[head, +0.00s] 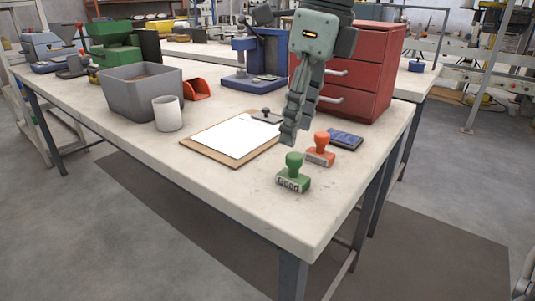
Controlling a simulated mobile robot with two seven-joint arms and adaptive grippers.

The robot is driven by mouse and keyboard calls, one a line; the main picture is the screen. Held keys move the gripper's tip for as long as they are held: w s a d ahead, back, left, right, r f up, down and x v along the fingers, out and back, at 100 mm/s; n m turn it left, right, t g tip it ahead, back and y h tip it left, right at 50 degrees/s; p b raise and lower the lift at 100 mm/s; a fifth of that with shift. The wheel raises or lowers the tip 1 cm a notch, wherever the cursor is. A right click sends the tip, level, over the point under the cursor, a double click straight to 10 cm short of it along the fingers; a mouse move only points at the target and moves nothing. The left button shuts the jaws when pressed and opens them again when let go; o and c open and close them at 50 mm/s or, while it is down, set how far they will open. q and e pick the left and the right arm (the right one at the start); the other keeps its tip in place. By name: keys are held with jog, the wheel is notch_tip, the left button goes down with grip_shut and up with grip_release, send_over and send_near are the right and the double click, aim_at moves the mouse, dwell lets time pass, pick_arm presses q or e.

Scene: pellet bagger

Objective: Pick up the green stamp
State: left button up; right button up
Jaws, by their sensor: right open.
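The green stamp (293,174) stands upright near the right front part of the table, with light lettering on its front side. A red-orange stamp (320,150) stands just behind it to the right. My right gripper (289,134) points down from the top of the view, above and behind the green stamp. It is open and apart from the stamp, with nothing seen between its fingers. My left gripper does not show.
A clipboard with white paper (232,138) lies left of the stamps, and a dark blue ink pad (345,139) right. A red drawer cabinet (372,75) stands behind. A white cup (167,114) and grey bin (118,97) stand left. The table's front right corner is clear.

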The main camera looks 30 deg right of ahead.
aim_at(295, 155)
jog(key=shift+d+h, duration=0.2)
jog(key=shift+h, duration=0.1)
jog(key=shift+f, duration=0.35)
jog(key=f, duration=0.6)
jog(key=shift+w+a+f, duration=0.1)
jog(key=shift+w+f, duration=0.2)
grip_shut()
